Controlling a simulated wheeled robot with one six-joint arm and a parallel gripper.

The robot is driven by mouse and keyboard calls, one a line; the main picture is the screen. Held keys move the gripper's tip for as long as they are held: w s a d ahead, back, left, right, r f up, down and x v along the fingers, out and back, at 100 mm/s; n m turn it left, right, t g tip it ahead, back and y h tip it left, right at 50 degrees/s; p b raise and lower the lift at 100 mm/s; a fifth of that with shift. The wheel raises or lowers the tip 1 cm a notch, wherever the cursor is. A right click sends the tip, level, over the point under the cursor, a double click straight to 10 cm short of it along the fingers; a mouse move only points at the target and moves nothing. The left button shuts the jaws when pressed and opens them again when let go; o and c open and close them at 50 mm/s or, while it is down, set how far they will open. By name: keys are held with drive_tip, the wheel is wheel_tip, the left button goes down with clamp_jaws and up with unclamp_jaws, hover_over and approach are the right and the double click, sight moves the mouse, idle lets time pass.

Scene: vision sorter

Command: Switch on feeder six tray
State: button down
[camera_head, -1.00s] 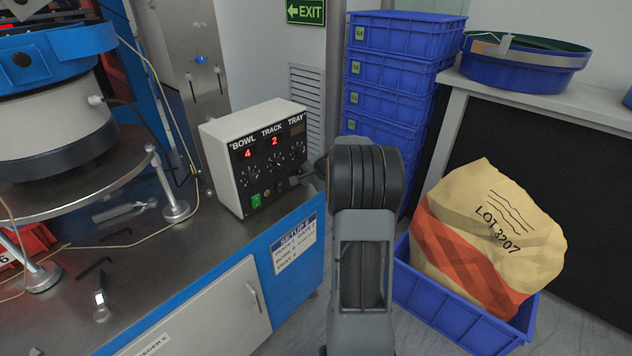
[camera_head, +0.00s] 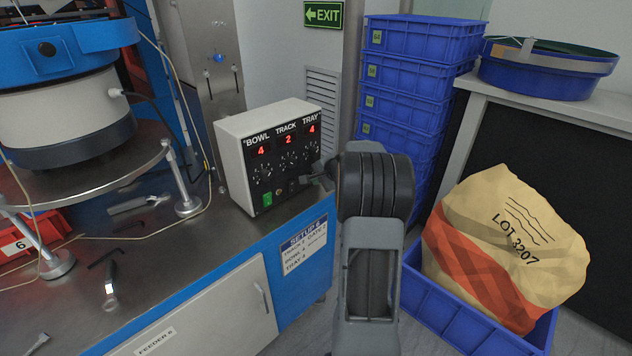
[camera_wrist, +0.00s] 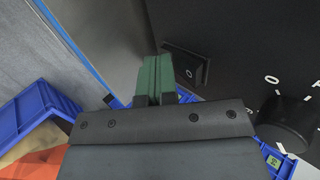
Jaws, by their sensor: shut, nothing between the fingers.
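The control box (camera_head: 232,165) stands on the bench with a black panel labelled BOWL, TRACK and TRAY. Its red displays read 4, 2 and, for the tray (camera_head: 312,130), 4. Each column has a knob with a switch below it; a green switch (camera_head: 268,199) shows under BOWL. My gripper (camera_head: 322,182) is at the panel's lower right and covers the area below the tray knob. Contact cannot be told. A black knob (camera_wrist: 287,122) is at right.
A setup card (camera_head: 304,245) hangs on the bench front below the box. The bowl feeder (camera_head: 65,110) stands at left, with loose tools (camera_head: 110,287) on the bench. Stacked blue crates (camera_head: 415,75) and a sack (camera_head: 505,240) in a blue crate are at right.

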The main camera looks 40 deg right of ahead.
drive_tip(key=shift+r, duration=0.2)
drive_tip(key=shift+r+p, duration=0.55)
drive_tip(key=shift+r, duration=0.15)
drive_tip(key=shift+s, duration=0.15)
drive_tip(key=shift+s+d+b, duration=0.15)
drive_tip(key=shift+s+b, duration=0.15)
drive_tip(key=shift+s, duration=0.05)
drive_tip(key=s+f+p+v, duration=0.1)
drive_tip(key=v, duration=1.1)
drive_tip(key=shift+r, duration=0.15)
drive_tip(key=shift+s+d, duration=0.1)
drive_tip(key=shift+d, duration=0.05)
drive_tip(key=shift+r+p, duration=0.15)
drive_tip(key=shift+p, duration=1.05)
